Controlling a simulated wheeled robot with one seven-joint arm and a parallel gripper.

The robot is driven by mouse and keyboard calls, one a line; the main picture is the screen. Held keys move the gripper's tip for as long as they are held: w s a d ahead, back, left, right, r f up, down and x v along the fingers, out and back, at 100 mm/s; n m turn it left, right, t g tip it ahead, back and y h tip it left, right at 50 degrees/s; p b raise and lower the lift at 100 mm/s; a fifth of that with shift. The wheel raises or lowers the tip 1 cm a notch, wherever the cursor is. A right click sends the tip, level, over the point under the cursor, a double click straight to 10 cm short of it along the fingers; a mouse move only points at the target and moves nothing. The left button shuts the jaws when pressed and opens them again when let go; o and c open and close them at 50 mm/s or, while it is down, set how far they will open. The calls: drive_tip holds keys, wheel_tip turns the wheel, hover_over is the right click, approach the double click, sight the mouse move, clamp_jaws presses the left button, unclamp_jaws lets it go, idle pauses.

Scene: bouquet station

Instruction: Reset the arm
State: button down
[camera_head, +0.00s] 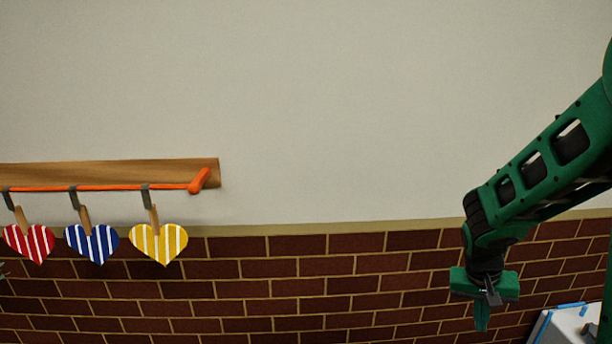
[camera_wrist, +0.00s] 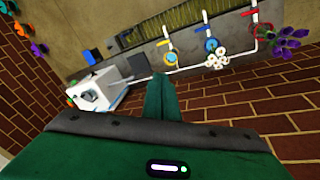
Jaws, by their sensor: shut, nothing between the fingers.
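My green arm reaches in from the right side of the head view. My gripper (camera_head: 482,318) hangs at its end, pointing down, in front of the brick wall. In the wrist view the green fingers of my gripper (camera_wrist: 161,92) are together, with nothing between them. No object touches the fingers in either view.
Red, blue and yellow striped hearts (camera_head: 158,243) hang from an orange rail (camera_head: 100,187) at the left. A white box-like unit (camera_head: 572,326) stands at lower right. The wrist view shows a white pipe (camera_wrist: 205,66) with several flowers and colored rings. The wall's middle is clear.

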drive_tip(key=s+r+y, duration=0.1)
drive_tip(key=s+r, duration=0.3)
drive_tip(key=s, duration=0.3)
drive_tip(key=s+r+y, duration=0.1)
drive_tip(key=s+r, duration=0.3)
drive_tip(key=s, duration=0.4)
drive_tip(key=s+r+m+y, duration=0.1)
drive_tip(key=s+r, duration=0.3)
drive_tip(key=s, duration=0.3)
drive_tip(key=shift+s+g, duration=0.25)
drive_tip(key=shift+g, duration=0.05)
drive_tip(key=shift+d, duration=0.15)
